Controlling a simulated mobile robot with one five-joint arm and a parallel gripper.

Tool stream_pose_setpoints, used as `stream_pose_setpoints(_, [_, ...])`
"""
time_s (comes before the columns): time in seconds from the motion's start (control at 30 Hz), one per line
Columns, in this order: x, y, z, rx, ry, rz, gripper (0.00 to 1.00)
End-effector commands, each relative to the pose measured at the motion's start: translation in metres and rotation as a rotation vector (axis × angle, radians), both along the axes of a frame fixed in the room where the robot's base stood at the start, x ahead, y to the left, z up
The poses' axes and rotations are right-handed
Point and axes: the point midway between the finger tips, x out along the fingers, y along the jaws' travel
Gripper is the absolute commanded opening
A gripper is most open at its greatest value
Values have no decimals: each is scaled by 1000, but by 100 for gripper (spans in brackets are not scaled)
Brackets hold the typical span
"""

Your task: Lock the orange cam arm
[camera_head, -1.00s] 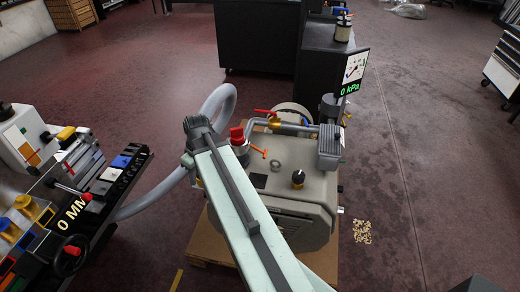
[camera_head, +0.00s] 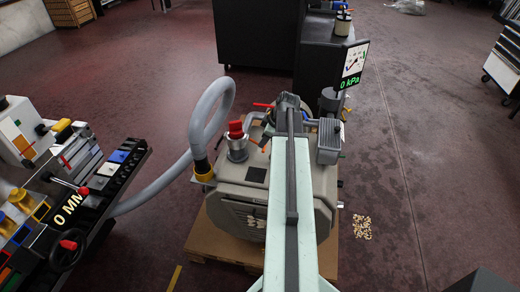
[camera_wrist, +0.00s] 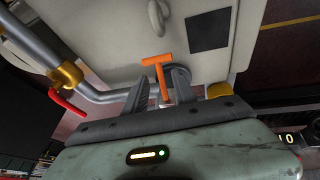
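The orange cam arm (camera_wrist: 158,72) is a T-shaped handle in the wrist view, beside a round dark fitting on the pale pump body (camera_wrist: 115,35). My gripper (camera_wrist: 160,80) has its two grey fingers apart, one on each side of the orange stem in the picture. I cannot tell whether either finger touches it. In the head view, my arm lies across the pump (camera_head: 245,198) and hides most of the cam arm's area; the fingertips are not clear there.
A pipe with a brass fitting (camera_wrist: 68,74) and a red lever (camera_wrist: 67,104) lie left in the wrist view. In the head view, a red-capped fitting (camera_head: 236,130) and grey hose (camera_head: 212,110) stand left of my arm. A gauge (camera_head: 352,65) reading 0 kPa stands right.

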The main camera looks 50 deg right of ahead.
Motion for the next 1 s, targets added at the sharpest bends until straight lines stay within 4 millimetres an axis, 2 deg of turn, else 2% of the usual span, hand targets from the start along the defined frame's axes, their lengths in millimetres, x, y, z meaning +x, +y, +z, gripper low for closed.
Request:
stream_pose_setpoints(0.03, [5,0,-19,-1,0,2,33])
stream_pose_setpoints(0.2, [15,1,-38,-1,0,2,33])
stream_pose_setpoints(0.47, [17,2,-36,0,0,1,33])
stream_pose_setpoints(0.5, [17,2,-36,0,0,1,27])
stream_pose_setpoints(0.6, [17,2,-36,0,0,1,0])
stream_pose_setpoints(1.0, [17,3,-36,2,1,3,0])
